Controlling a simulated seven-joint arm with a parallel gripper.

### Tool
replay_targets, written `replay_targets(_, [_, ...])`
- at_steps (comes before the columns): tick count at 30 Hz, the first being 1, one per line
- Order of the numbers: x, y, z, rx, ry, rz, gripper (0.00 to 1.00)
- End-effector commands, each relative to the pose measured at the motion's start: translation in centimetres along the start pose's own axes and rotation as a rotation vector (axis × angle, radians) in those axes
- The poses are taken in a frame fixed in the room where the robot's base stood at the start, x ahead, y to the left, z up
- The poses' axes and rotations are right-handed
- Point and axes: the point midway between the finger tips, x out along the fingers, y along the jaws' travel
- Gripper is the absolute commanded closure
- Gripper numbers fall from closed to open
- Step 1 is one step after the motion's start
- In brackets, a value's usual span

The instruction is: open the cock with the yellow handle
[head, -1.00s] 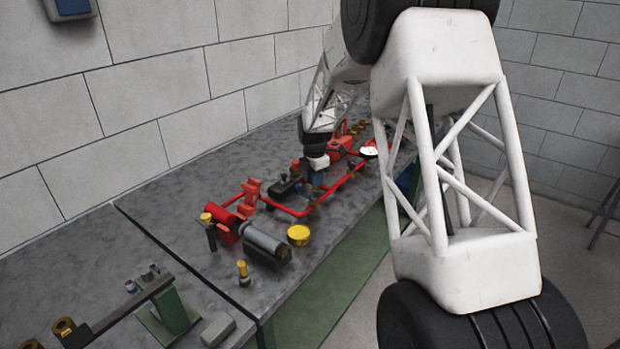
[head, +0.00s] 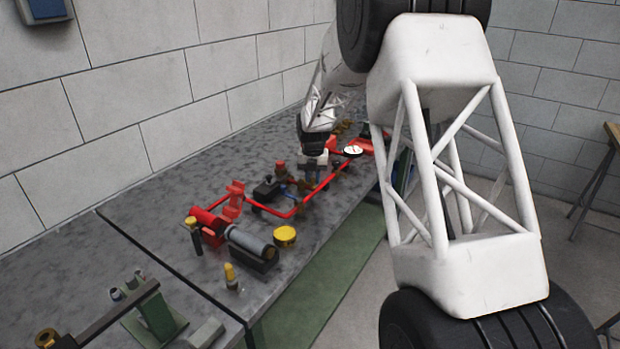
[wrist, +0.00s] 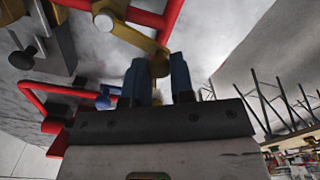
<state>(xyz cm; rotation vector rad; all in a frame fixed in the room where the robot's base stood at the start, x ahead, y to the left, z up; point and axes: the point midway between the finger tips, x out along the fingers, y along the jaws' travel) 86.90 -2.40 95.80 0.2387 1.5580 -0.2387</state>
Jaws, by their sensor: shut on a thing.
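In the wrist view a dull yellow handle (wrist: 138,38) runs from a pale round bolt near a red pipe down to between my fingers. My gripper (wrist: 159,75) has its two blue fingers on either side of the handle's rounded end and is shut on it. In the head view my gripper (head: 309,178) is low over the red pipework (head: 288,213) on the bench. The handle is too small and too hidden by the gripper to make out there. The cock's body below the handle is mostly hidden.
A white-faced gauge (head: 352,150) stands just right of my gripper. A grey cylinder (head: 250,243), a yellow round cap (head: 285,236) and small yellow-topped fittings (head: 230,276) stand nearer on the grey bench (head: 130,212). The wall is behind; the bench between it and the pipes is clear.

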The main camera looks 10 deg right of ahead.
Motion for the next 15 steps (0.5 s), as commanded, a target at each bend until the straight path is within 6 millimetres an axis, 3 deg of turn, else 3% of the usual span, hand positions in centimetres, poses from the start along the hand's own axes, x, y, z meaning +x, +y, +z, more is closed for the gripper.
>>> replay_targets(15, [0.06,-0.29,0.25,-0.055,0.000,0.000,1.00])
